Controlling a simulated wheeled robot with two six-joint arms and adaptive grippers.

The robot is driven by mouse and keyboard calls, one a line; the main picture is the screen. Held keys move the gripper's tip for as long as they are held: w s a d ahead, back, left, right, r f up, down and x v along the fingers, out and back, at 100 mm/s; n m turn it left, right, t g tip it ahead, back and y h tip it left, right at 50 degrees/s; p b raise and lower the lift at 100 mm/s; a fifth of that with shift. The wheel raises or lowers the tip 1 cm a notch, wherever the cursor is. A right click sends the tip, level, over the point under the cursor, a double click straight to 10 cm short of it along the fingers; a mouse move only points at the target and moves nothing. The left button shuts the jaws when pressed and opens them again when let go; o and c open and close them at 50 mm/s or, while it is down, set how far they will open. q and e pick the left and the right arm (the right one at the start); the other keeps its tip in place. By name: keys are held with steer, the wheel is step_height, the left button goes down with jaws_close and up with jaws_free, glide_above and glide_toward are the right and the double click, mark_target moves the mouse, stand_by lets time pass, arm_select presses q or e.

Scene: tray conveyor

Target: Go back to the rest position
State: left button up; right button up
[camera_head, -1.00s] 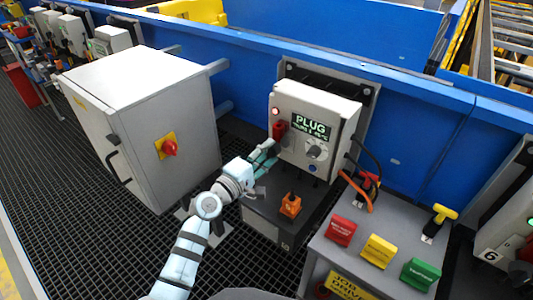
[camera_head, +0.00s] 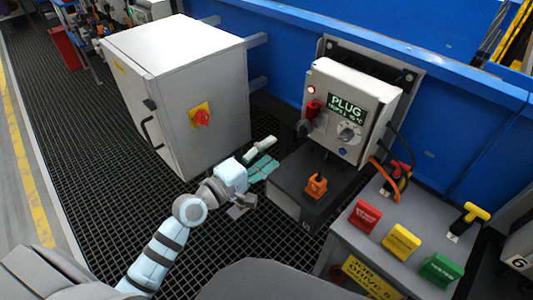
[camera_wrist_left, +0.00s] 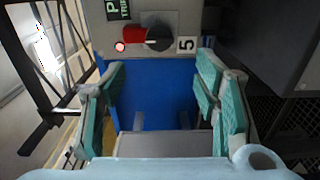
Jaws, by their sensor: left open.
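My left gripper (camera_head: 262,158) is open and empty in the head view. It hangs over the dark grating, between the grey cabinet and the dark pedestal. Its teal finger pads (camera_wrist_left: 165,108) stand wide apart in the left wrist view, with nothing between them. The control box (camera_head: 350,112) with the "PLUG" screen is mounted on the blue wall to the right of the gripper, apart from it. It has a red handle (camera_head: 312,109) on its left side. In the left wrist view a red and black knob (camera_wrist_left: 146,38) shows beyond the fingers. My right gripper is not in view.
The grey cabinet (camera_head: 178,75) with a red knob (camera_head: 201,117) stands to the left. The dark pedestal (camera_head: 290,190) carries an orange block (camera_head: 316,186). A grey stand at the right holds red (camera_head: 365,214), yellow (camera_head: 401,240) and green (camera_head: 441,269) blocks. Open grating lies at the left.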

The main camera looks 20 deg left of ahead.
arm_select(q)
steer(key=shift+s, duration=0.2)
stand_by(0.3)
steer(key=s+a+f+m+g+y+p, duration=0.1)
steer(key=s+a+f+m+g+y, duration=0.15)
steer(key=f, duration=0.65)
steer(key=s+a+f+m+g+y+p, duration=0.1)
steer(key=s+a+f+m+y, duration=0.2)
steer(key=f, duration=0.5)
steer(key=s+a+f+m+g+y+p, duration=0.1)
steer(key=a+f+m+g, duration=0.1)
steer(key=a+f, duration=0.5)
steer(key=s+d+f+m+g+y+p, duration=0.1)
steer(key=s+f+m+g+p, duration=0.35)
steer(key=s+f, duration=0.95)
steer(key=s+d+m+g+p, duration=0.1)
steer(key=s+d+g, duration=0.1)
steer(key=s, duration=0.9)
steer(key=s+d+f+g+p, duration=0.1)
steer(key=s+d+g+p, duration=0.1)
steer(key=s, duration=0.9)
steer(key=shift+d+f+m+g, duration=0.15)
steer(key=shift+d+m+g, duration=0.25)
steer(key=shift+g, duration=0.3)
